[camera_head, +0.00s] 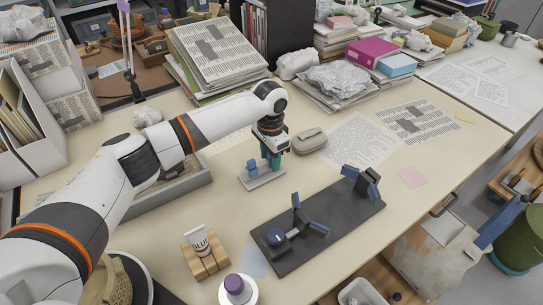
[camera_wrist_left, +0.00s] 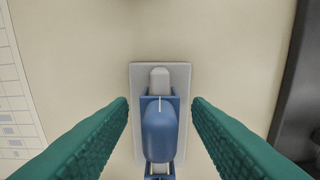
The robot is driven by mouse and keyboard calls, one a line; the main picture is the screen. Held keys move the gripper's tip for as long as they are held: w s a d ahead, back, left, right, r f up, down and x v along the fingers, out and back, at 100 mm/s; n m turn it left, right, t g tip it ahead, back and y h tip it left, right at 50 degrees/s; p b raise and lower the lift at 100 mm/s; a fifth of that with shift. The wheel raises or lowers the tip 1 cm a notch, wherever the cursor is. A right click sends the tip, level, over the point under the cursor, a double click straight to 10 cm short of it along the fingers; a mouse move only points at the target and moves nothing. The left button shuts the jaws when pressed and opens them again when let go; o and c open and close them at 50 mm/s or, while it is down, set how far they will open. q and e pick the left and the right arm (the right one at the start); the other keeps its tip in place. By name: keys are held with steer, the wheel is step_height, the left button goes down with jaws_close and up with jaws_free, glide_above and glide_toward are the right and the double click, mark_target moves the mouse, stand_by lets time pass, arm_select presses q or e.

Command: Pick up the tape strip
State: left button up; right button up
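A small blue tape dispenser (camera_head: 253,169) stands on a pale grey base plate (camera_head: 263,180) on the table; it also shows in the left wrist view (camera_wrist_left: 159,130). A pale, rounded piece (camera_wrist_left: 160,77) lies at its far end, and a thin white line crosses its top; I cannot tell which is the tape strip. My left gripper (camera_head: 270,160) points down over the dispenser. Its green fingers are open, one on each side of the blue body, with gaps and nothing between them gripped. My right gripper is not in view.
A dark fixture board (camera_head: 335,222) with blue-padded clamps lies to the right. A grey case (camera_head: 309,141) sits close beside the gripper. A glue tube (camera_head: 198,240) on a wooden block and a purple-capped jar (camera_head: 234,284) stand in front. A grey tray (camera_head: 190,184) lies left.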

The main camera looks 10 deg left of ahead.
arm_select(q)
steer(key=c, duration=0.6)
steer(key=shift+r, duration=0.1)
steer(key=shift+c, duration=0.2)
